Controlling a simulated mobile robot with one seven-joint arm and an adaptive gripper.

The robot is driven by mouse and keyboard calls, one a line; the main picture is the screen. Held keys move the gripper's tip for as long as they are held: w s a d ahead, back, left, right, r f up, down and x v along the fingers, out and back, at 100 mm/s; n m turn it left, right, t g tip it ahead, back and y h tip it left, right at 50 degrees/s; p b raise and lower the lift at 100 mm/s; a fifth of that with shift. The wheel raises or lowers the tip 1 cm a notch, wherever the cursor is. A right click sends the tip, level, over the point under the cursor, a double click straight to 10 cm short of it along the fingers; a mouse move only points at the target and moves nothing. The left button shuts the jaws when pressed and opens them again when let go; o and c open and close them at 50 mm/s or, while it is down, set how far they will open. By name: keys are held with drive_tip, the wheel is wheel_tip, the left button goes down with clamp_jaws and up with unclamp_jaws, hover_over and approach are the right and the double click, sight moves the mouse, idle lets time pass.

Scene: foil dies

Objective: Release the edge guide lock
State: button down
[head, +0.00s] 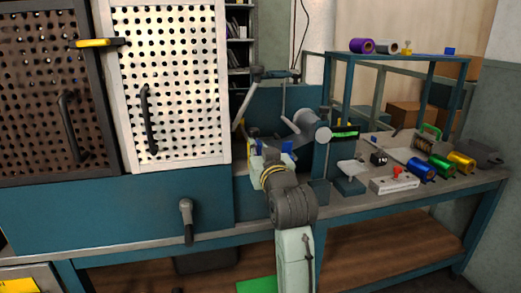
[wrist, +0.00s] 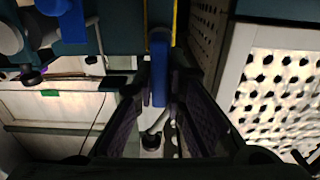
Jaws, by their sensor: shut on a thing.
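My gripper (wrist: 160,88) is shut on a blue lever (wrist: 158,70) in the wrist view; one dark padded finger is on each side of it. This lever seems to be the edge guide lock. A yellow strip (wrist: 146,22) runs beyond it. In the head view my gripper (head: 271,156) reaches into the machine (head: 320,160) at the middle of the bench. Blue parts (head: 288,147) show beside it there, but my wrist and arm hide much of the contact.
A white perforated door (head: 180,80) with a dark handle (head: 149,118) stands close on the left. Foil rolls in blue (head: 420,170) and yellow (head: 461,162) lie on the bench at right. A white block with a red knob (head: 396,183) sits near the front edge.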

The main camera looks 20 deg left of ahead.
drive_tip(key=shift+f, duration=0.35)
drive_tip(key=c, duration=1.6)
unclamp_jaws()
drive_tip(key=shift+c, duration=0.2)
drive_tip(key=shift+r, duration=0.15)
drive_tip(key=v, duration=1.2)
